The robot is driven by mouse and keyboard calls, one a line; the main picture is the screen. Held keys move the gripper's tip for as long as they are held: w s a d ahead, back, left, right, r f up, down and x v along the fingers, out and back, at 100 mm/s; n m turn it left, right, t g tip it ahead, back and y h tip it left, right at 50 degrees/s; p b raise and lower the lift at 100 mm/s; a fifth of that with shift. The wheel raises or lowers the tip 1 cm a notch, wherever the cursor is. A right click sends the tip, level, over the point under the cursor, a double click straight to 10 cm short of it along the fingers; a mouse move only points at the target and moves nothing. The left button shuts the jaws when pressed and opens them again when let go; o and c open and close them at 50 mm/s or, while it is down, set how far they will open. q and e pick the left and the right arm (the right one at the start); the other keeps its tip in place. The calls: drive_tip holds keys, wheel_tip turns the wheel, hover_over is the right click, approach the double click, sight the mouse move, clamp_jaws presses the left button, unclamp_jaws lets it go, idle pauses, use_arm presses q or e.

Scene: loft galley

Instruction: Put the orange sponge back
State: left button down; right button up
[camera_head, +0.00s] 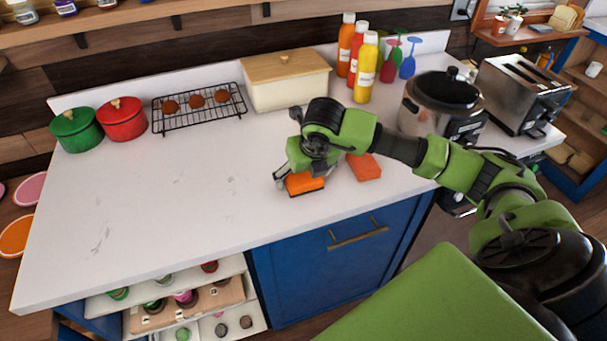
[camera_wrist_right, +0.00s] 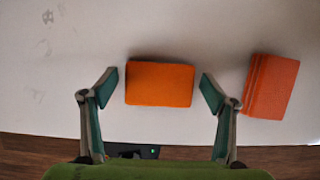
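The orange sponge (camera_head: 305,184) lies on the white counter near its front edge. In the right wrist view the orange sponge (camera_wrist_right: 160,84) sits between the two fingers, with a gap on each side. My right gripper (camera_head: 294,182) is low over the counter around it; in its wrist view the gripper (camera_wrist_right: 160,88) is open. A redder orange block (camera_head: 364,167) lies just to the right, and it also shows outside the right finger (camera_wrist_right: 271,86). It looks like a stack of thin layers. My left gripper is in neither view.
Green (camera_head: 76,130) and red (camera_head: 122,120) pots, a wire rack (camera_head: 199,110), a bread box (camera_head: 286,82), bottles (camera_head: 366,68), a cooker (camera_head: 440,105) and a toaster (camera_head: 524,92) line the back and right. The counter's left (camera_head: 150,210) is clear. Open shelves (camera_head: 240,290) lie below.

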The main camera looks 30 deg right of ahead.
drive_tip(key=shift+r, duration=0.35)
drive_tip(key=b+v, duration=0.1)
drive_tip(key=v, duration=1)
drive_tip(key=shift+s+r+b, duration=0.2)
drive_tip(key=shift+s+b, duration=0.05)
drive_tip(key=shift+b, duration=0.1)
